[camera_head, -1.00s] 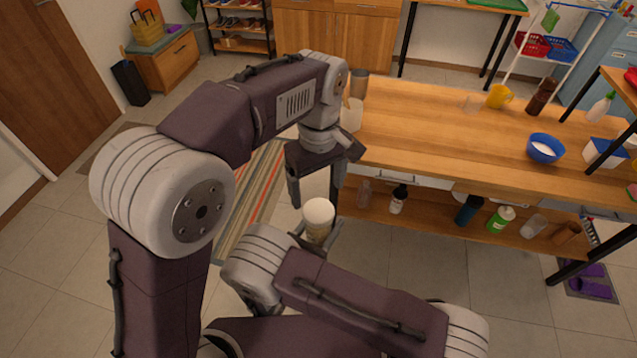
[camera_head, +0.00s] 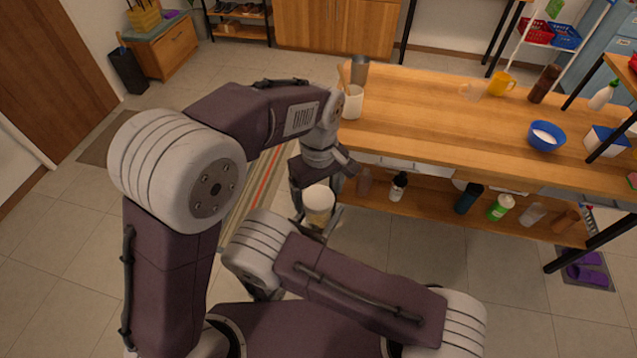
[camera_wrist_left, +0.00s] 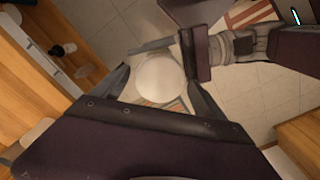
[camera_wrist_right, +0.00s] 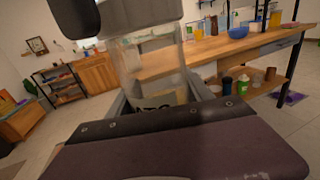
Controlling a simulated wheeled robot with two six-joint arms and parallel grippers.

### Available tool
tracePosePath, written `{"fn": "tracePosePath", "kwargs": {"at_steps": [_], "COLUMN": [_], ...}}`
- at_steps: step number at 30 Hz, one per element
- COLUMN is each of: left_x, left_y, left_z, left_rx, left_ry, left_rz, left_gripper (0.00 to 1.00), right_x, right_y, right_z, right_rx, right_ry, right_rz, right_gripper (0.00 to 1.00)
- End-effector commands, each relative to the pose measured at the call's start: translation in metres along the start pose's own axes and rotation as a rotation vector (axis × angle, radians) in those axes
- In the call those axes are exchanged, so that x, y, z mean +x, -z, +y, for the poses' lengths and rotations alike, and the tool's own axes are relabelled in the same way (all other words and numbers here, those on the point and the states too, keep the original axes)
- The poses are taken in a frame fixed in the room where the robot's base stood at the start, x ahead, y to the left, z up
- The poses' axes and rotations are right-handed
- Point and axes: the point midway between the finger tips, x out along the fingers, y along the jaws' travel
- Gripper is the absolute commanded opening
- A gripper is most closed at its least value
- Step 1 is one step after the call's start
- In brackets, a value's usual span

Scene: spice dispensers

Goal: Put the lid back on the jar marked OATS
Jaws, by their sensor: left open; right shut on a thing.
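A clear jar (camera_head: 319,217) with pale contents low in it is held upright in my right gripper (camera_head: 316,234). In the right wrist view the jar (camera_wrist_right: 150,65) has a label with dark letters, partly hidden by the gripper. A pale round lid (camera_head: 318,196) is on top of the jar; I cannot tell how firmly it sits. It shows as a white disc (camera_wrist_left: 160,78) in the left wrist view. My left gripper (camera_head: 315,207) is open, pointing down, with its fingers on either side of the lid.
The wooden counter (camera_head: 440,115) is to the right, with a utensil holder (camera_head: 353,102) at its near left corner. A blue bowl (camera_head: 546,136) and a yellow mug (camera_head: 502,83) stand on it. Bottles stand on the shelf below. A striped rug lies under the arms.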

Motion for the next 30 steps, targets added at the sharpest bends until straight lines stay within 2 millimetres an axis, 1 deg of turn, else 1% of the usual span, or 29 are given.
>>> {"fn": "tracePosePath", "kwargs": {"at_steps": [8,9,11,12,14,15,16,18,20,23,30], "left_x": [0.0023,0.0022,0.0022,0.0021,0.0021,0.0021,0.0021,0.0020,0.0020,0.0022,0.0026], "left_y": [0.0001,0.0001,0.0001,0.0001,0.0001,0.0001,0.0001,0.0001,0.0001,0.0001,0.0000], "left_z": [0.0001,0.0001,0.0001,0.0001,0.0001,0.0001,0.0001,0.0002,0.0002,0.0003,0.0004], "left_rx": [0.000,0.000,0.000,0.000,0.000,0.000,0.000,0.011,0.062,0.280,1.070], "left_ry": [0.000,0.000,0.000,0.000,0.000,-0.001,-0.001,-0.001,-0.001,-0.001,-0.001], "left_rz": [0.000,0.000,0.000,0.000,0.000,0.000,0.000,0.000,0.000,0.000,0.001], "left_gripper": [0.83,0.80,0.63,0.52,0.35,0.24,0.16,0.16,0.16,0.16,0.16], "right_x": [0.0000,0.0000,0.0000,0.0000,0.0000,0.0000,0.0000,0.0000,0.0000,-0.0001,-0.0001], "right_y": [-0.0004,-0.0004,-0.0004,-0.0004,-0.0004,-0.0004,-0.0004,-0.0004,-0.0004,-0.0004,-0.0003], "right_z": [0.0001,0.0000,0.0000,0.0001,0.0001,0.0001,0.0001,0.0001,0.0001,0.0001,0.0002], "right_rx": [0.000,0.000,0.000,0.000,0.000,0.000,0.000,0.000,0.000,0.000,0.000], "right_ry": [0.000,0.000,0.000,0.000,0.000,0.000,0.000,0.000,0.000,0.000,0.000], "right_rz": [-0.001,-0.001,-0.001,-0.001,-0.001,-0.001,-0.001,-0.001,-0.001,-0.001,-0.001], "right_gripper": [0.00,0.00,0.00,0.00,0.00,0.00,0.00,0.00,0.00,0.00,0.00]}}
